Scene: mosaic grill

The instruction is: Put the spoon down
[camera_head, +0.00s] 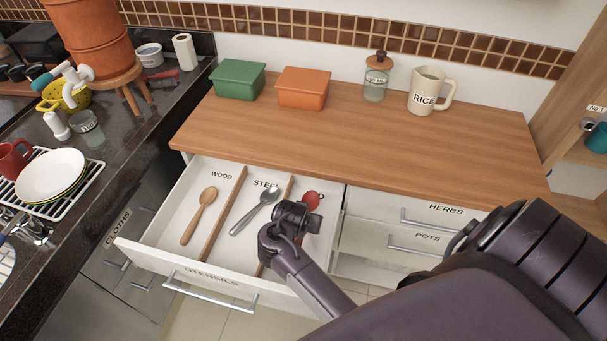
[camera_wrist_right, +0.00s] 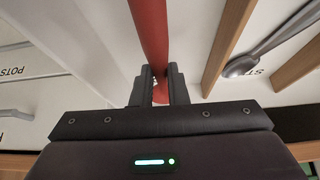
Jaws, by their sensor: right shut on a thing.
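The red spoon (camera_head: 312,196) is in the right compartment of the open utensils drawer (camera_head: 146,237). Its red head shows beyond my right gripper (camera_head: 290,226) in the head view. In the right wrist view the red handle (camera_wrist_right: 150,35) runs between the two fingers of my right gripper (camera_wrist_right: 158,88), which is shut on it. The gripper is over or inside the right compartment. I cannot tell whether the spoon touches the drawer floor. My left gripper is not in view.
A wooden spoon (camera_head: 201,214) lies in the WOOD compartment and a steel spoon (camera_head: 256,211) in the STEEL one. Wooden dividers (camera_head: 225,213) separate them. The wooden counter (camera_head: 330,135) stands behind the drawer, its front clear. Shut HERBS and POTS drawers (camera_head: 425,217) are on the right.

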